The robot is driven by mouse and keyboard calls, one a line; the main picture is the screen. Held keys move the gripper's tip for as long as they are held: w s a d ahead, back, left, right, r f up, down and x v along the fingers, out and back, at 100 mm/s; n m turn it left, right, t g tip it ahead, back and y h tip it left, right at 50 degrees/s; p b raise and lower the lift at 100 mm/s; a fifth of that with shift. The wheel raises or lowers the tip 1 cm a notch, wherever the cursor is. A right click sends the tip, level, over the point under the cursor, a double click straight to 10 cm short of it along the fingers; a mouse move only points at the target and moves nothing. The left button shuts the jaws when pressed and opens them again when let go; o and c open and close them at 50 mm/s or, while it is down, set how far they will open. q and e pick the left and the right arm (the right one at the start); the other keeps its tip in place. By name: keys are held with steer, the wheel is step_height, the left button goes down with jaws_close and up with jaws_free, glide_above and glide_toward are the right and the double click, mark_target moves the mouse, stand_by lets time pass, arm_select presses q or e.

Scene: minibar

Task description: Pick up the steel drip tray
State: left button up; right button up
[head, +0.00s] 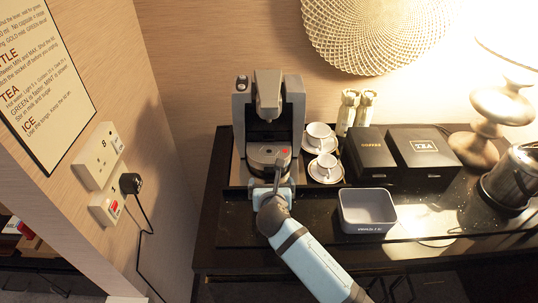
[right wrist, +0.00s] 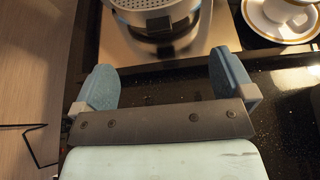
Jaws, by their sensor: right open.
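The steel drip tray (head: 268,155) is at the foot of the grey coffee machine (head: 268,112), under its spout. In the right wrist view, a rounded steel part with a perforated top (right wrist: 157,18), which looks like the drip tray, shows at the upper edge and is partly cut off. My right gripper (head: 277,178) is just in front of the machine. In the right wrist view, its two blue fingers (right wrist: 163,78) are wide apart with nothing between them, short of the tray. My left gripper is not in view.
White cups and saucers (head: 324,168) stand close right of the machine. Two black boxes (head: 421,151), a grey open bin (head: 367,210) and a steel kettle (head: 510,178) are further right. A wall socket and plug (head: 130,183) are on the left. Dark counter is clear before the machine.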

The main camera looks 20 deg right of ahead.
mark_target(270, 169)
steer(key=x, duration=0.3)
steer(key=shift+w+f, duration=0.2)
steer(key=shift+w, duration=0.1)
steer(key=shift+w+d+f, duration=0.1)
steer(key=shift+w+d, duration=0.1)
steer(key=shift+w, duration=0.4)
steer(key=x, duration=0.4)
steer(key=shift+w+p, duration=0.15)
steer(key=shift+p, duration=0.15)
steer(key=shift+r, duration=0.25)
steer(key=c, duration=1.8)
